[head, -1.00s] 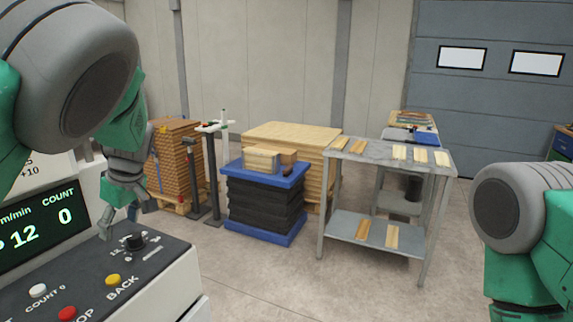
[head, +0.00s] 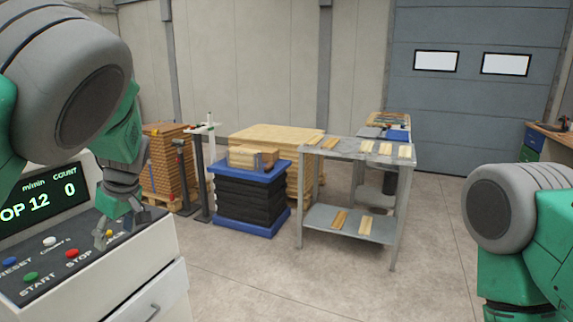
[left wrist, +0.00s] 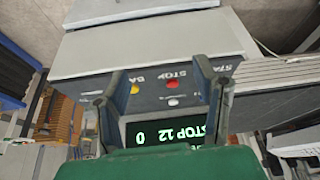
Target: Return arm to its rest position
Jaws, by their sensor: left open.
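My left gripper (head: 112,228) is over the control panel (head: 60,270) of a pale machine at the left, its tips near the panel's far right part. I cannot tell in the head view whether they touch it. In the left wrist view the fingers (left wrist: 155,92) are spread with nothing between them but the panel beyond, where red (left wrist: 172,83), yellow (left wrist: 134,88) and white buttons show. The display (head: 45,207) reads 12 and count 0. The panel knob is hidden behind my gripper. My right arm shows at the right edge; its gripper is out of frame.
A grey two-shelf table (head: 355,235) holds wood strips. A workbench is at far right. The floor in front is clear.

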